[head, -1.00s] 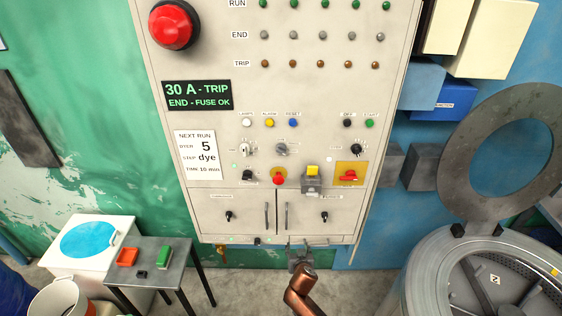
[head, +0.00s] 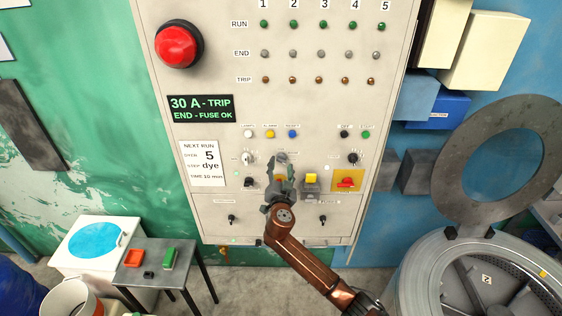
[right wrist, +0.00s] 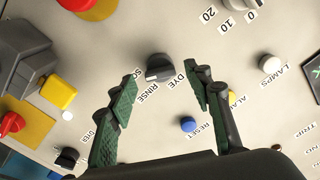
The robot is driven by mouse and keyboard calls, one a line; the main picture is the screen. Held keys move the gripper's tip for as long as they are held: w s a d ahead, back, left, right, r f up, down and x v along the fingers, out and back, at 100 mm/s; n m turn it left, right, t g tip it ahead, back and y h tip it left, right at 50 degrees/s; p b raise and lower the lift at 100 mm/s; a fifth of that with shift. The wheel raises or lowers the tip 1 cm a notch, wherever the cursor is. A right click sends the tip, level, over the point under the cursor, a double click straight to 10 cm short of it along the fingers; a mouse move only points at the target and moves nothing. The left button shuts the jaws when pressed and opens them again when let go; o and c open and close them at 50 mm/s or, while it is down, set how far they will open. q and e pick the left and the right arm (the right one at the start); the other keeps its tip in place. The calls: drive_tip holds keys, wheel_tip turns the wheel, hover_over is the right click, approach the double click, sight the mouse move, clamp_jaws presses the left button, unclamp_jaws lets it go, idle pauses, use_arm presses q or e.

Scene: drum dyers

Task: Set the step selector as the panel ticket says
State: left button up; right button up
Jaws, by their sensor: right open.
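The panel ticket (head: 201,164) reads NEXT RUN, dyer 5, step dye, time 10 min. The step selector (right wrist: 159,68) is a dark round knob with a raised bar. Labels starting SC, then RINSE and DYE, lie along its near edge in the right wrist view. A light mark on the bar is on the SC and RINSE side; I cannot tell its exact setting. My right gripper (head: 281,163) is open and empty in front of the selector, largely hiding it in the head view. Its green fingertips (right wrist: 165,84) lie either side of the knob, apart from it.
A red button (right wrist: 101,5), a yellow-capped switch (right wrist: 58,94), a blue reset button (right wrist: 188,124) and the time dial (right wrist: 82,3) surround the selector. A large red stop button (head: 179,45) is higher up. A small table (head: 185,262) stands below left, a drum (head: 425,270) at right.

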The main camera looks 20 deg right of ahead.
drive_tip(key=shift+x, duration=0.95)
drive_tip(key=c, duration=1.1)
